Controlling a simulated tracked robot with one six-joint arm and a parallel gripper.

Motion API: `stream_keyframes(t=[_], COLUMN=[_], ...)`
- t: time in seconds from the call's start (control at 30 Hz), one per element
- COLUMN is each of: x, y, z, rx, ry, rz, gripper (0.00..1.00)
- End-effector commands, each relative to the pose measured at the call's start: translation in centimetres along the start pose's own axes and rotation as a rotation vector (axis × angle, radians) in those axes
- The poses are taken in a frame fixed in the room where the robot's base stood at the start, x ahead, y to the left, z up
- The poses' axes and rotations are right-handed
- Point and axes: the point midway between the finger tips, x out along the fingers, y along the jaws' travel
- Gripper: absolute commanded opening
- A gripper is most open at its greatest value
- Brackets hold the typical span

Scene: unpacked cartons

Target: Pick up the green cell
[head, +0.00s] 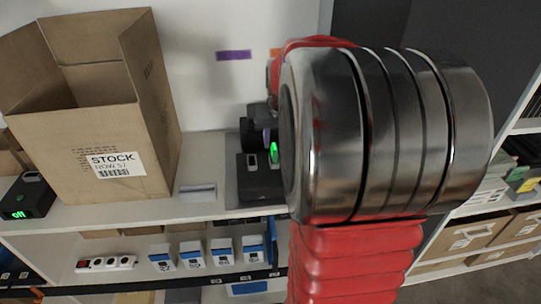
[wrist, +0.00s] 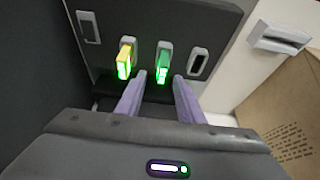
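The green cell (wrist: 163,64) stands in a slot of a dark charging block (wrist: 180,22) in the wrist view, its lower end glowing green. My gripper (wrist: 160,77) is open, with its two purple fingers apart. The fingertips are just short of the green cell, one to each side of its line, and I see nothing between them. In the head view my arm hides most of the gripper. A green glow (head: 274,152) shows beside it, at the dark block (head: 258,178) on the shelf.
A yellow cell (wrist: 125,59) sits in the slot left of the green one. The slot (wrist: 198,63) to the right looks empty. An open carton (head: 75,135) marked STOCK stands left on the shelf, near a small grey item (head: 198,192). A dark wall is at the wrist view's left.

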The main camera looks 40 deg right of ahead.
Motion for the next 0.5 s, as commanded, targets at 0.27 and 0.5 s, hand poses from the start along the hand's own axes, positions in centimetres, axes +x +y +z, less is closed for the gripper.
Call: stream_keyframes(t=[0.27,0.5], x=[0.4,3.2], y=[-0.1,-0.6], z=[0.1,0.3], rx=[0.000,0.000], ry=[-0.002,-0.003], rz=[0.000,-0.001], gripper=[0.34,0.34])
